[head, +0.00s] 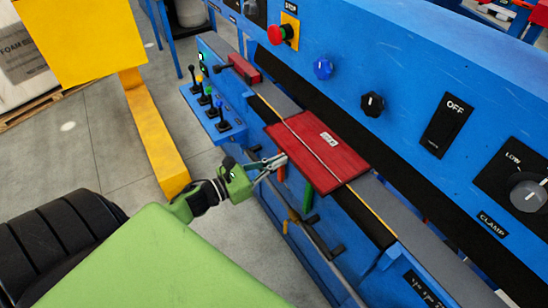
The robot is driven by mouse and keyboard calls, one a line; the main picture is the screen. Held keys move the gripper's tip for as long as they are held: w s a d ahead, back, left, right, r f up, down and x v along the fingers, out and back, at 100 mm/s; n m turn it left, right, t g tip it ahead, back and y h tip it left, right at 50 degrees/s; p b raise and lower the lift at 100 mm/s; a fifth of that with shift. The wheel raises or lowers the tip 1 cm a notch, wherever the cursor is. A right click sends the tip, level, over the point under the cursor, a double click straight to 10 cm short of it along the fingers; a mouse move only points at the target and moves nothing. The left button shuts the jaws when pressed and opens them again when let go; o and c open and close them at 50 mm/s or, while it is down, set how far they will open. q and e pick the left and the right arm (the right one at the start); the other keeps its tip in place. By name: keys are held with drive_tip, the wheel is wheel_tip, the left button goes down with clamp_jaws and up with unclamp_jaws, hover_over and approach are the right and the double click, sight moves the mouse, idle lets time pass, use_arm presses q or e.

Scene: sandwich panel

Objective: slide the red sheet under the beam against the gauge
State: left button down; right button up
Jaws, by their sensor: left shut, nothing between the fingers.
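The red sheet (335,158) lies flat on the grey bed of the blue machine, with a small white label on it and a pale line across it. Its near edge overhangs the bed's front, and its far edge meets the dark strip below the blue beam (385,55). My left gripper (280,160) is shut and empty, its fingertips at the sheet's left front edge; I cannot tell whether they touch it. A red block (244,69) on the bed further left may be the gauge. My right gripper is not in view.
A blue box with several levers (215,115) juts from the machine's front, left of my gripper. Knobs and switches, including a red stop button (277,34), line the beam. A yellow post (150,125) stands at left. Grey floor is open between.

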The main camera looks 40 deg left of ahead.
use_arm(q)
drive_tip(key=b+v, duration=0.1)
drive_tip(key=v, duration=0.6)
idle(0.9)
